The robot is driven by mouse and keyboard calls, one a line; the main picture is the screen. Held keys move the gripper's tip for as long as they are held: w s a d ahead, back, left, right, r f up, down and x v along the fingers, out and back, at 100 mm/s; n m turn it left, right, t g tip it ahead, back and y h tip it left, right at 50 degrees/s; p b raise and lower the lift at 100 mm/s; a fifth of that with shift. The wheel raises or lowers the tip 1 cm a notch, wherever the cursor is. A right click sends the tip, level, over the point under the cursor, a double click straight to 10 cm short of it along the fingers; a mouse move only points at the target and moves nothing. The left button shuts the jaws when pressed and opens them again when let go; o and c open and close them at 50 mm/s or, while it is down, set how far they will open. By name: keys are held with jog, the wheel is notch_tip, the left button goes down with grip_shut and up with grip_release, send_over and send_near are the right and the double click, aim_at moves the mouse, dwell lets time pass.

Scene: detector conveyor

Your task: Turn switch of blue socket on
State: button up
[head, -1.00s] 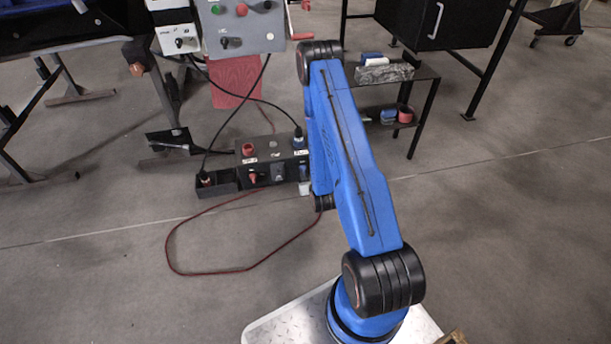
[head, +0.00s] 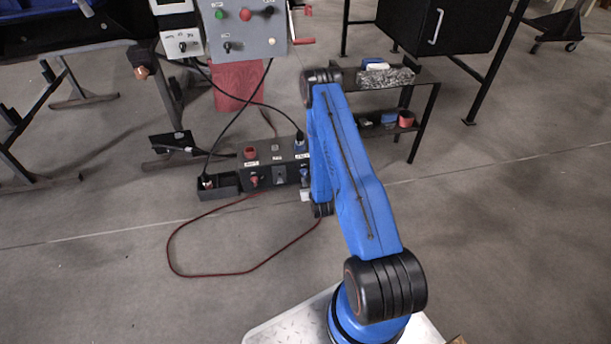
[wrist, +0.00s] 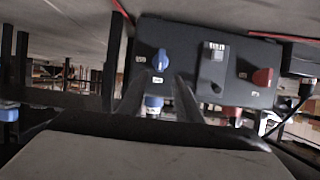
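The dark socket box (head: 277,176) stands on the floor, left of my arm in the head view. Its blue socket (head: 300,146) is on top at the right end, with a cable in it. The blue switch (head: 304,173) is on the front below; it also shows in the wrist view (wrist: 160,60) as an upright blue knob. In the wrist view my gripper (wrist: 160,77) is open, its two fingers apart on either side of the line to the blue knob. The knob lies close beyond or between the fingertips; contact cannot be told. The arm mostly hides the gripper in the head view.
The red switch (wrist: 262,77) and red socket (head: 250,154) are on the same box. An open black bin (head: 219,188) adjoins it. A red cable (head: 215,275) loops over the floor. A low shelf (head: 405,88) stands at the right.

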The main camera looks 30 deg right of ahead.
aim_at(305, 173)
jog(key=x, duration=0.8)
jog(key=shift+w+f, duration=0.15)
jog(key=shift+w, duration=0.05)
grip_shut()
